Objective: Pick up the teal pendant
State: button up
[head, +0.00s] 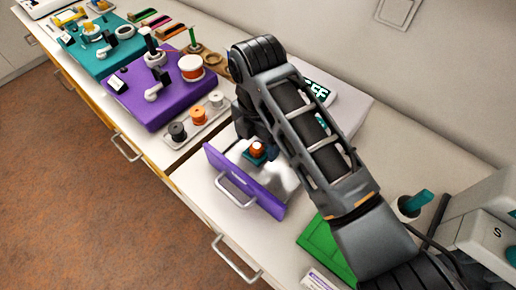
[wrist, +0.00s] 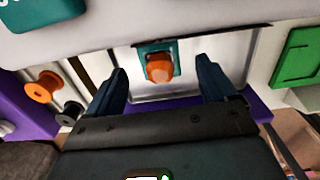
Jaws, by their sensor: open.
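The teal pendant (wrist: 172,46) shows in the wrist view as a small teal square with an orange, faceted knob on it. It lies in an open white drawer with a purple front (head: 240,182). My gripper (wrist: 161,67) is open and empty. Its two dark fingers appear on either side of the pendant in the wrist view; I cannot tell how far above it they are.
A tray of spools (head: 197,122) and a purple board (head: 160,88) stand left of the drawer. A teal board (head: 95,55) is farther back. A green tray (head: 325,248) lies right of the drawer, and a white cup (head: 408,207) stands near a grey machine (head: 482,228).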

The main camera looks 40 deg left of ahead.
jog(key=shift+f, duration=1.45)
jog(key=shift+c, duration=0.2)
jog(key=c, duration=1.1)
jog(key=shift+r, duration=0.1)
